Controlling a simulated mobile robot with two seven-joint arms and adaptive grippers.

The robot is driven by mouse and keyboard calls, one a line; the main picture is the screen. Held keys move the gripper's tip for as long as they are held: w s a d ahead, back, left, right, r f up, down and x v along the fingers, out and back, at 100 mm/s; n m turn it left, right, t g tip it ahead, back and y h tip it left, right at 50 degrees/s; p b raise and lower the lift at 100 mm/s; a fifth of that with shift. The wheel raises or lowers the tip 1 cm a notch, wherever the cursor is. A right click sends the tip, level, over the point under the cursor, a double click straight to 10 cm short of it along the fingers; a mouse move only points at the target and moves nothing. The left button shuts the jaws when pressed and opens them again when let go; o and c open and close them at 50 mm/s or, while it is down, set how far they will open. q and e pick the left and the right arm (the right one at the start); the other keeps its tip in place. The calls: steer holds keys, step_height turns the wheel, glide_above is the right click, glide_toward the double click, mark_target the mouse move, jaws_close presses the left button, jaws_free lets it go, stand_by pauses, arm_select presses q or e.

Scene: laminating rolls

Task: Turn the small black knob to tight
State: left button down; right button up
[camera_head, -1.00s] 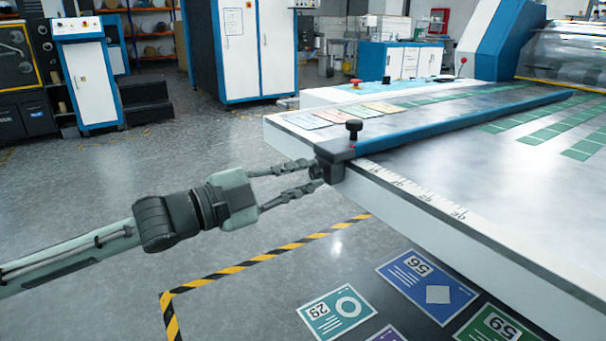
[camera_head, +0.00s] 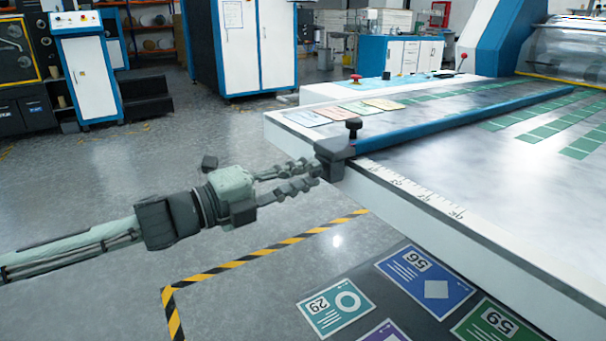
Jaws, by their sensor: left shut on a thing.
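My left gripper (camera_head: 314,167) reaches in from the left to the near left end of the blue bar (camera_head: 450,117). Its two fingers are shut on the small black knob at the side of the dark end clamp (camera_head: 331,152). The fingertips hide nearly all of this knob, so its setting cannot be read. Another black knob (camera_head: 353,127), with a round head on a stem, stands upright on top of the clamp, clear of the fingers. My right gripper is not in view.
The white machine table (camera_head: 440,230) has a ruler (camera_head: 410,187) along its near edge. Coloured cards (camera_head: 318,117) and green patches (camera_head: 545,132) lie on top. Printed sheets (camera_head: 427,282) show below right. Open floor lies around my left arm, with yellow-black tape (camera_head: 265,253).

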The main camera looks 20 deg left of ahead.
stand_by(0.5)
arm_select(q)
steer(key=c, duration=1.4)
jaws_free()
steer(key=shift+s, duration=0.1)
steer(key=shift+v, duration=5.9)
steer(key=shift+a, duration=0.1)
